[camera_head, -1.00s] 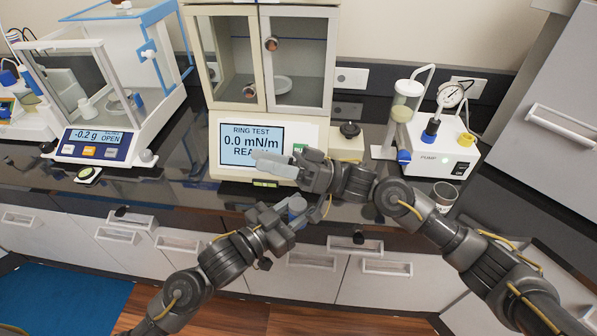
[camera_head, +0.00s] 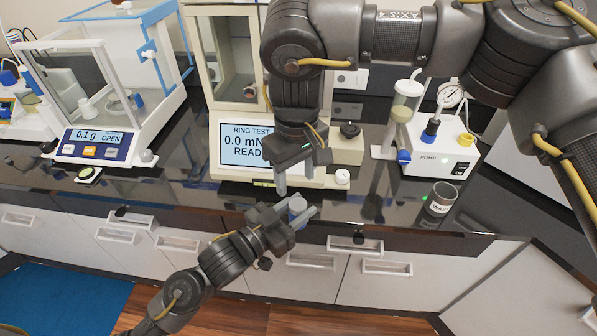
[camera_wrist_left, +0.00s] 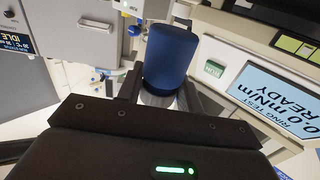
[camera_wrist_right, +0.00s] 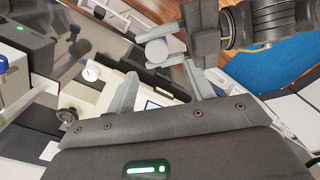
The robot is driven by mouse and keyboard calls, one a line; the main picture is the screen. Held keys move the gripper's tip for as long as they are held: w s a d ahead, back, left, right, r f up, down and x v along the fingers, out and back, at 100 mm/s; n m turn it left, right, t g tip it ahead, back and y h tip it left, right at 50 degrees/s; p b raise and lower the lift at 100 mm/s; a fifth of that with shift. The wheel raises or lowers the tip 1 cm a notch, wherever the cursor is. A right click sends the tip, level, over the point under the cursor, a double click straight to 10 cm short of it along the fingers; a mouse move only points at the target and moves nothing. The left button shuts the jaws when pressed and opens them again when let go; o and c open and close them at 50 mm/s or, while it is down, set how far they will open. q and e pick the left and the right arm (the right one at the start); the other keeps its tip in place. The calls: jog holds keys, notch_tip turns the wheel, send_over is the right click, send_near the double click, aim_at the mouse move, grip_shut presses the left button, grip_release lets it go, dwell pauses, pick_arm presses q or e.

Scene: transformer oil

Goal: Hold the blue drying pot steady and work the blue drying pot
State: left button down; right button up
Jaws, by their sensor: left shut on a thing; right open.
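The blue drying pot (camera_head: 297,204) is between the fingers of my left gripper (camera_head: 299,209), in front of the counter edge. In the left wrist view the pot (camera_wrist_left: 171,58) shows its dark blue body with a grey band near the fingers, which are shut on it. My right gripper (camera_head: 296,181) is open and empty, pointing down just above the pot. In the right wrist view the pot's pale round top (camera_wrist_right: 157,50) lies beyond and between the open fingertips.
The ring tester (camera_head: 233,176) reads READY behind the grippers. A small white round cap (camera_head: 342,177) is at its right front. A waste cup (camera_head: 441,198) and the pump (camera_head: 436,160) stand right. A balance (camera_head: 95,147) is at left.

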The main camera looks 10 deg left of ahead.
aim_at(298, 203)
jog(key=shift+w+d+r, duration=0.1)
jog(key=shift+w+d, duration=0.05)
jog(key=shift+d, duration=0.05)
jog(key=shift+f, duration=4.05)
jog(key=c, duration=1)
jog(key=n, duration=0.3)
jog(key=o, duration=1.1)
jog(key=shift+r, duration=0.15)
